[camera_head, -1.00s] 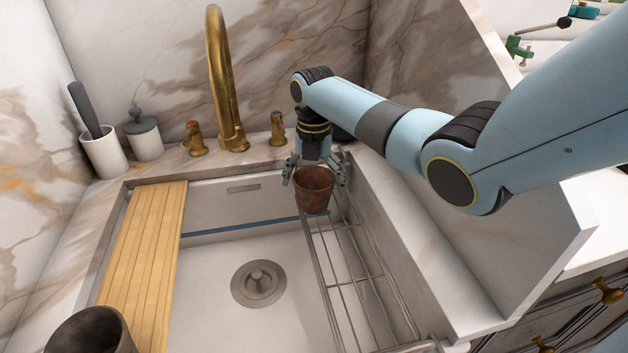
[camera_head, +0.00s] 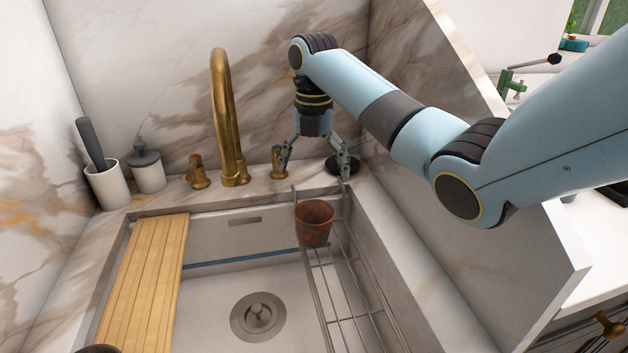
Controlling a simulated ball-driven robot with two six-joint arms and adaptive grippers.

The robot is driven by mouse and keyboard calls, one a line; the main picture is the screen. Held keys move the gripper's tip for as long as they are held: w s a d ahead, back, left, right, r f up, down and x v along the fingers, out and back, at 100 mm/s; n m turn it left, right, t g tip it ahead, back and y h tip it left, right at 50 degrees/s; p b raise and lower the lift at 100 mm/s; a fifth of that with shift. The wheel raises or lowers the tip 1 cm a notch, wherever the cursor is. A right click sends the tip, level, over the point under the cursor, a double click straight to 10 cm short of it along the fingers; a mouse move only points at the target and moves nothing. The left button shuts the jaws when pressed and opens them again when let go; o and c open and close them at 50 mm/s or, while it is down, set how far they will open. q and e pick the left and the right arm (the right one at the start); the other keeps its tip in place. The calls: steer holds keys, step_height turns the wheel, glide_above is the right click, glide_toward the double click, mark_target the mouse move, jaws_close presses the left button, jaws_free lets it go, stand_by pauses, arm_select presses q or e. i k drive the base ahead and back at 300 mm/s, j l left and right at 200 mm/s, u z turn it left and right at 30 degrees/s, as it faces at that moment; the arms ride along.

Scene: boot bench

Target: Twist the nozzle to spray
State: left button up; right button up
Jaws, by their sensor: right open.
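No spray nozzle can be made out for certain. A gold gooseneck faucet (camera_head: 226,120) stands behind the sink, with a gold handle (camera_head: 198,172) to its left and another gold handle (camera_head: 277,160) to its right, partly covered by my gripper's left finger. My right gripper (camera_head: 314,170) points down with fingers spread, open and empty, above and behind a rusty brown pot (camera_head: 314,224). The pot is upright at the back of the wire rack. A black round object (camera_head: 333,165) on the back ledge is partly covered by the gripper's right finger. My left gripper is out of view.
The wire rack (camera_head: 340,262) lies along the sink's right side. A wooden board (camera_head: 148,275) covers its left part; the drain (camera_head: 258,316) is clear. A white cup (camera_head: 108,186) with a brush and a lidded white jar (camera_head: 148,171) stand back left. A marble panel (camera_head: 450,170) rises at right.

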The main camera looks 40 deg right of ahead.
mark_target(234, 179)
steer(key=k+j, duration=1.2)
steer(key=j, duration=0.2)
